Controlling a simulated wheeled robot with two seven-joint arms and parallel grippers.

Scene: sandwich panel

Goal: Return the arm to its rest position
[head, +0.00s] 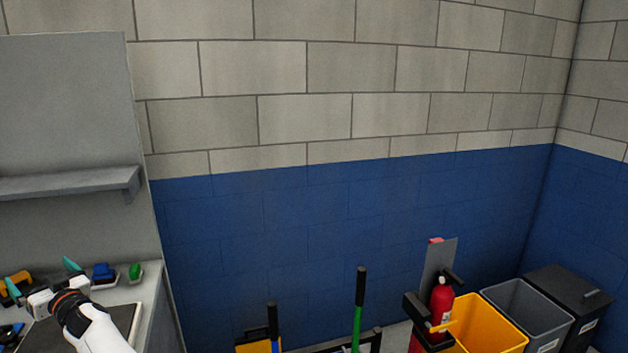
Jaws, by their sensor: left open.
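My left arm comes in at the lower left, white with a dark wrist. My left gripper (42,277) is open, with its two teal fingertips spread apart over the counter. I see nothing held between the fingers. The arm hides part of a dark panel on the counter (152,292). My right gripper is not in view.
A blue item (103,273) and a green item (135,272) lie near the gripper, with an orange one (17,282) at left. A grey shelf (70,184) juts out above. A fire extinguisher (441,300), yellow bin (487,323) and grey bin (530,309) stand right.

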